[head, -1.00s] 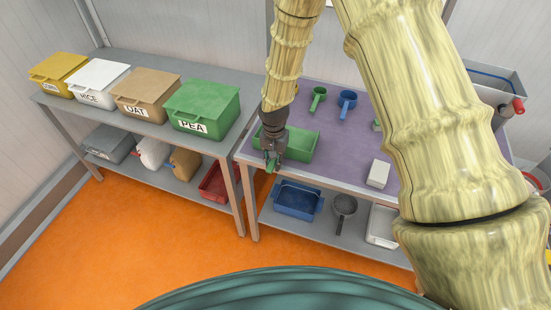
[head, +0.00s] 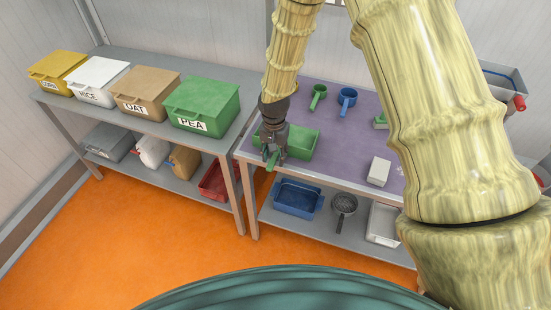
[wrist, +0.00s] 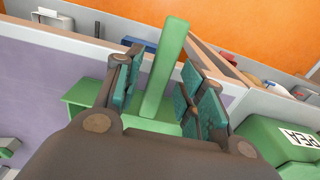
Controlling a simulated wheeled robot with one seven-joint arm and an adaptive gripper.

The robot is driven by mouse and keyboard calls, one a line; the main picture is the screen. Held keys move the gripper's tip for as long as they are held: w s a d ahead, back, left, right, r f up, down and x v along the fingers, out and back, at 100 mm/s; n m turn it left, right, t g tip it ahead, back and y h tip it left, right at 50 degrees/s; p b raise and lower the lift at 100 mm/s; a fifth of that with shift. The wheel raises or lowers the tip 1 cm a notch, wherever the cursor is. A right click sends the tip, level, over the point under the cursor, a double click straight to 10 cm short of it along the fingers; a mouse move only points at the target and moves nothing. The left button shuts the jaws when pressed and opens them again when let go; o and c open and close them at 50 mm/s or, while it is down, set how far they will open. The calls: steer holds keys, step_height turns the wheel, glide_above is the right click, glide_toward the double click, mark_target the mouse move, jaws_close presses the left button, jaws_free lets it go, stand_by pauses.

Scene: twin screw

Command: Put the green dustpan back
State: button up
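The green dustpan (head: 300,142) lies at the left front of the purple table top, its handle (head: 273,160) pointing to the front edge. My gripper (head: 271,152) is down at the handle. In the wrist view the handle (wrist: 166,70) runs between the two teal-padded fingers of my gripper (wrist: 160,90). A gap shows on the left of the handle; the right pads are closer to it, and I cannot tell if they touch. The dustpan's pan (wrist: 85,95) is partly hidden behind my gripper.
A green scoop (head: 318,96), a blue scoop (head: 347,98) and a white block (head: 379,171) are on the purple table. The green PEA bin (head: 203,103) stands on the left table. A blue tub (head: 297,199) and a strainer (head: 344,205) sit on the lower shelf.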

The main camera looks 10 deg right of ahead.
step_height(320, 180, up, 10)
steer(key=b, duration=0.3)
stand_by(0.3)
steer(key=shift+s, duration=0.1)
